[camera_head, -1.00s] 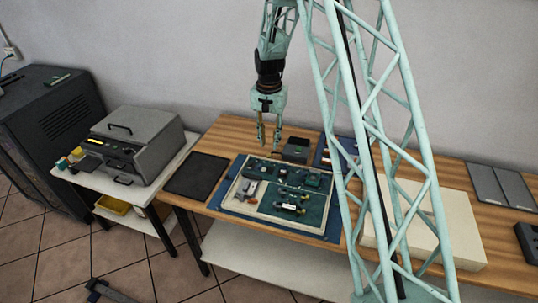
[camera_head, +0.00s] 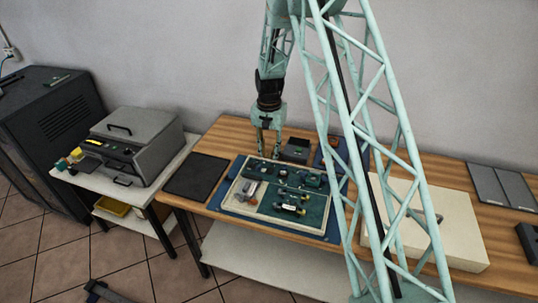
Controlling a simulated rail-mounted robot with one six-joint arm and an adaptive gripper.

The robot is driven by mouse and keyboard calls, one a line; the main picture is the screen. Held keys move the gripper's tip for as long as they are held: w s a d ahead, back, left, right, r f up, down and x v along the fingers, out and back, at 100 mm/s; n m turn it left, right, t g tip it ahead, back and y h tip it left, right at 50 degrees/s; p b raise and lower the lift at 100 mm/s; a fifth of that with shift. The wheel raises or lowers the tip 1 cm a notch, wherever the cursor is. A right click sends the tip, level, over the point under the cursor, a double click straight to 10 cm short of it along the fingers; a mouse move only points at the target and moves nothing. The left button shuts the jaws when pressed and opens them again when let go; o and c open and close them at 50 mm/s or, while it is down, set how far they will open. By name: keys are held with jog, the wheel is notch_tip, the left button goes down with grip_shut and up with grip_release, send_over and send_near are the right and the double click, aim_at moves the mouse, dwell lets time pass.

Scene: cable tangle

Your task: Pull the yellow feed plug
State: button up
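My gripper (camera_head: 268,154) points down over the back edge of the white-rimmed tray (camera_head: 234,206) on the wooden bench. Its two fingers look apart, with nothing seen between them. The tray holds several small dark green and grey parts, including a dark cylinder (camera_head: 290,209) with a pale band. I cannot make out for certain which part is the yellow feed plug. Small yellow pieces (camera_head: 77,153) show at the left end of the grey machine (camera_head: 137,140) on the side table, but they are too small to identify. Any cables in the tray are too small to trace.
A black mat (camera_head: 197,177) lies left of the tray. A dark open box (camera_head: 297,149) stands just behind it, close to my gripper. A cream box (camera_head: 440,225) sits to the right, partly behind my lattice arm. A dark cabinet (camera_head: 45,130) stands far left.

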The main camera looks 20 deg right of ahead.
jog(key=shift+c, duration=0.8)
grip_shut()
jog(key=shift+w+d, duration=0.5)
jog(key=shift+w, duration=0.2)
jog(key=shift+o, duration=0.8)
grip_release()
jog(key=shift+d, duration=0.1)
jog(key=shift+r, duration=0.2)
